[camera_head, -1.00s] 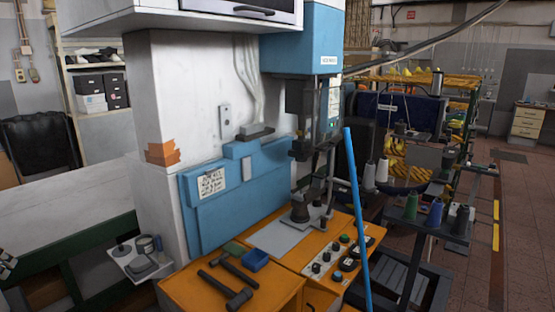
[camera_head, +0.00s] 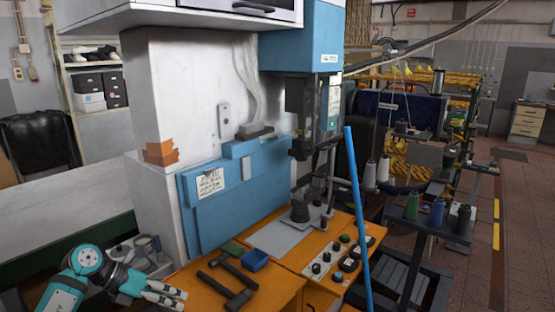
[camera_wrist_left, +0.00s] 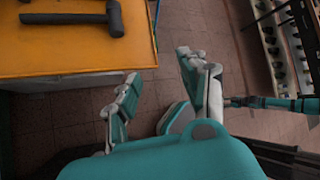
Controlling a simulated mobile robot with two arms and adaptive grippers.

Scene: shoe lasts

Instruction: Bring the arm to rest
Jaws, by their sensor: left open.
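My left arm comes in at the lower left of the head view. Its left gripper (camera_head: 166,293) is beside the near left corner of the orange worktop (camera_head: 200,288). In the left wrist view, the left gripper (camera_wrist_left: 158,75) has its two fingers spread, with nothing between them but the tiled floor. The orange worktop (camera_wrist_left: 75,55) is to the left of the fingers there, apart from them. My right gripper does not show in the head view.
A grey holder (camera_head: 158,264) stands behind my left arm. A blue pole (camera_head: 356,200) stands at the worktop's right side. A shelf with lasts (camera_wrist_left: 280,45) shows at upper right in the wrist view.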

